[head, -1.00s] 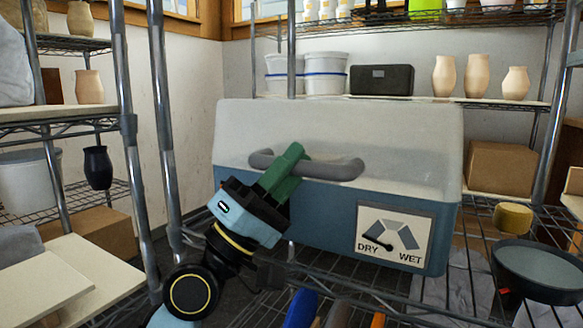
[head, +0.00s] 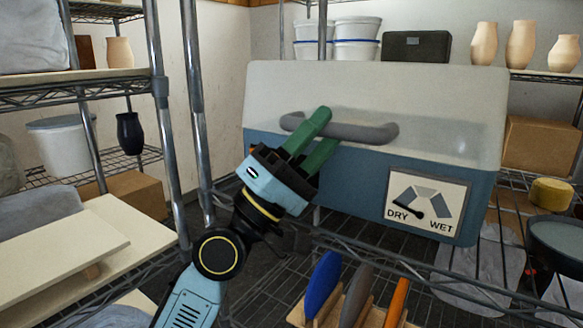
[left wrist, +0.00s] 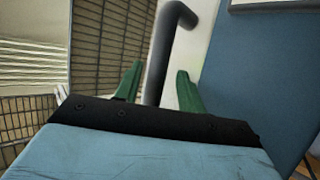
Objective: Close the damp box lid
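The damp box (head: 350,185) is a blue bin with a DRY/WET dial on its front, standing on a wire shelf. Its pale, translucent lid (head: 400,95) lies over the top; I cannot tell whether a gap remains at the seam. A grey bar handle (head: 365,133) runs along the lid's front. My left gripper (head: 322,133) is at the handle's left part, its green fingers apart. In the left wrist view the handle (left wrist: 160,65) passes between the open fingers (left wrist: 158,85), with space on both sides. My right gripper is not in view.
A dial panel (head: 427,203) is on the box front. Below stand blue, grey and orange tools (head: 355,290) in a wooden rack. Shelf posts (head: 192,110) rise at left, near my arm. A dark bowl (head: 560,240) and yellow sponge (head: 551,194) are at right.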

